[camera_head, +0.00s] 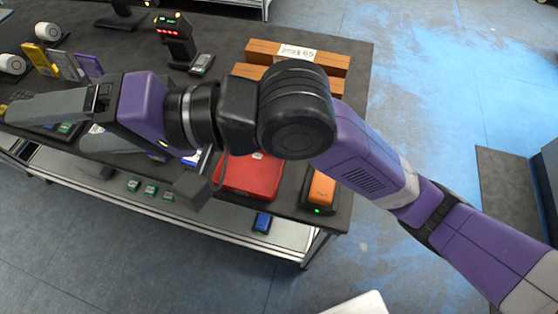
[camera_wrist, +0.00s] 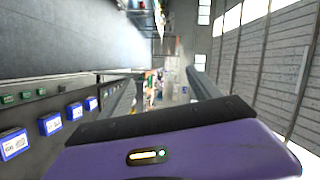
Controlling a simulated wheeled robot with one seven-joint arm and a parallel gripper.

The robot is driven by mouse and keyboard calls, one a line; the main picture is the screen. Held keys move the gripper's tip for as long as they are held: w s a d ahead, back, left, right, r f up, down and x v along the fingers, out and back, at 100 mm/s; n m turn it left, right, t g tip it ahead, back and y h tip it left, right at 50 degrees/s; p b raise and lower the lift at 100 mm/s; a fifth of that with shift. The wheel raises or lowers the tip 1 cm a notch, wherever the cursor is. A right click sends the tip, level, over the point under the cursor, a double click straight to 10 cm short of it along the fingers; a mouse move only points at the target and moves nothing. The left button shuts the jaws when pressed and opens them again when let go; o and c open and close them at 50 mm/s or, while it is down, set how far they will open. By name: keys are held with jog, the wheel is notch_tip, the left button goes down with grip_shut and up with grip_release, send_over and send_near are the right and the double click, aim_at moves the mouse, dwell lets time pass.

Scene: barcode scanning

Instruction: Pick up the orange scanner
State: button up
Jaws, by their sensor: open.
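The orange scanner (camera_head: 322,188) sits in a black cradle (camera_head: 318,210) with a green light, near the table's front right corner. My gripper (camera_head: 45,127) is far to its left over the table, pointing left, with my arm passing just above the scanner in the picture. In the wrist view my gripper (camera_wrist: 162,82) shows two fingers spread apart with nothing between them. The scanner does not show in the wrist view.
A red tray (camera_head: 250,178) lies left of the scanner, partly hidden by my arm. Brown boxes (camera_head: 328,63) and a dark device with red lights (camera_head: 177,38) stand further back. Blue boxes (camera_wrist: 50,124) show in the wrist view.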

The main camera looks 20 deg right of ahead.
jog(key=d+f+g+h, duration=0.3)
jog(key=d+f+h, duration=0.2)
jog(key=f, duration=0.5)
jog(key=m+g+h, duration=0.3)
jog(key=m+h, duration=0.3)
jog(key=h, duration=0.5)
send_over(326, 176)
jog(key=f, duration=0.8)
jog(key=f+b, duration=0.1)
jog(key=f, duration=0.3)
jog(key=shift+s+a+f, duration=0.15)
jog(key=shift+a+f, duration=0.15)
jog(key=shift+f, duration=0.1)
jog(key=shift+d+f, duration=0.25)
jog(key=f, duration=0.3)
jog(key=f+p, duration=0.1)
jog(key=f, duration=0.3)
jog(key=shift+w+d+f, duration=0.1)
jog(key=shift+w+f, duration=0.05)
jog(key=shift+w, duration=0.05)
jog(key=shift+c, duration=0.4)
